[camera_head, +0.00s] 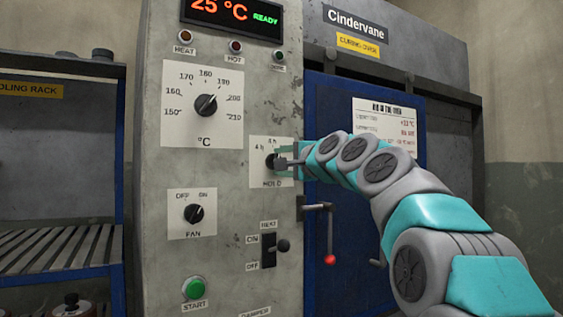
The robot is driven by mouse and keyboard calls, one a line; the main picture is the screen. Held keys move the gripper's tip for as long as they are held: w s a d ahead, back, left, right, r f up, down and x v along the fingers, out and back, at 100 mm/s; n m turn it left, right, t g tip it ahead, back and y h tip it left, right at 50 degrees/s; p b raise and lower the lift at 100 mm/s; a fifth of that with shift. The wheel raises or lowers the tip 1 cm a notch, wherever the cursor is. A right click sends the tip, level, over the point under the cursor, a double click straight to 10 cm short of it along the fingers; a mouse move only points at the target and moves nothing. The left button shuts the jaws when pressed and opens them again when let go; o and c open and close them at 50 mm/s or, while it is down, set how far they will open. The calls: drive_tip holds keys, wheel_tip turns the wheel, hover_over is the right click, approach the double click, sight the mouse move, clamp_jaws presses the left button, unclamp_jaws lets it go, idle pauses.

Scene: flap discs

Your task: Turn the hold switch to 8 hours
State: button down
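The hold switch (270,161) is a small black knob on a white plate (257,177) marked HOLD, on the grey control panel. The plate shows a "4 h" mark at its left and another hour mark at the top, too small to read surely. My gripper (282,161) is at the knob, coming from the right, and covers the knob's right side and the right part of the plate. The "8 h" mark and the knob's pointer cannot be made out. Whether the fingers press on the knob or stand open around it is unclear.
The temperature dial (206,105) is above left, the fan knob (194,213) below left. A heat lever (283,245) and green start button (194,288) sit lower. A red-tipped door handle (330,258) projects below my arm. The display (233,14) reads 25 °C READY.

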drive_tip(key=shift+f, duration=0.1)
drive_tip(key=shift+c, duration=1.3)
unclamp_jaws()
drive_tip(key=shift+s, duration=0.1)
drive_tip(key=b+v, duration=0.1)
drive_tip(key=v, duration=0.6)
drive_tip(key=shift+s+d, duration=0.3)
